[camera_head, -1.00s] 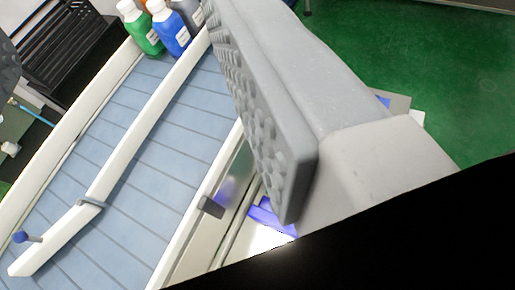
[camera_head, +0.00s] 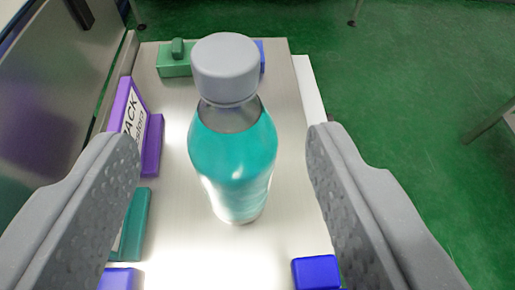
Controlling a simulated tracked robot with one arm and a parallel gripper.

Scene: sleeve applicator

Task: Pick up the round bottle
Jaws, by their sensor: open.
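The round bottle (camera_head: 233,150) stands upright on a shiny metal plate (camera_head: 175,240). It holds teal liquid and has a grey cap (camera_head: 225,68). My gripper (camera_head: 222,150) is open, with one grey textured finger on each side of the picture. The bottle stands between and a little beyond the fingers, with a gap on both sides. Neither finger appears to touch it. How far the fingertips are from it in depth is hard to tell.
A purple block labelled "PACK" (camera_head: 130,117) and a teal block (camera_head: 133,225) stand left of the bottle. A green block (camera_head: 174,62) is behind it. A blue block (camera_head: 316,272) is at front right. Green floor (camera_head: 420,70) lies beyond the plate's right edge.

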